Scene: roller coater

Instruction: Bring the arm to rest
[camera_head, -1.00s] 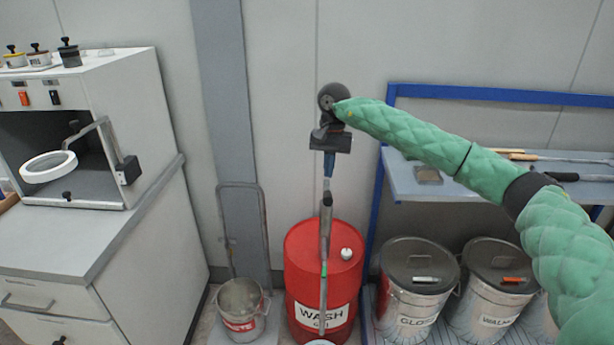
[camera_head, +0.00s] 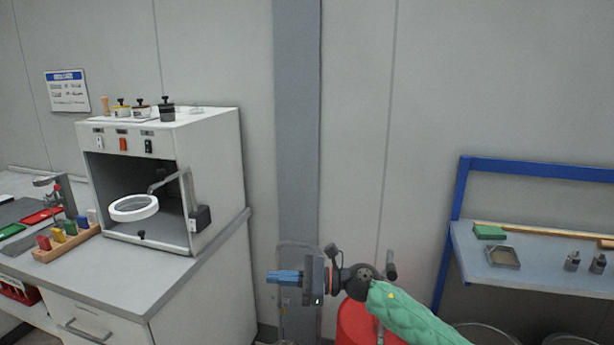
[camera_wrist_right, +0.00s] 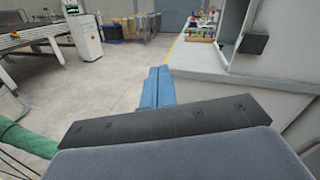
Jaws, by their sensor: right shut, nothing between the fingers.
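My right arm, in a green quilted sleeve, comes in from the lower right of the head view. Its gripper (camera_head: 272,276) points left, in front of the grey wall column. The blue fingers are together with nothing between them. In the right wrist view the two blue fingers (camera_wrist_right: 157,88) lie side by side, with open floor beyond them and the white cabinet to their right. My left gripper is not in view.
A white cabinet (camera_head: 190,300) carries a white booth (camera_head: 215,165) with a ring lamp (camera_head: 133,208). A red drum (camera_head: 356,325) stands below my right wrist, partly hidden. A blue-framed shelf (camera_head: 520,265) is at the right. Open floor (camera_wrist_right: 110,85) shows in the wrist view.

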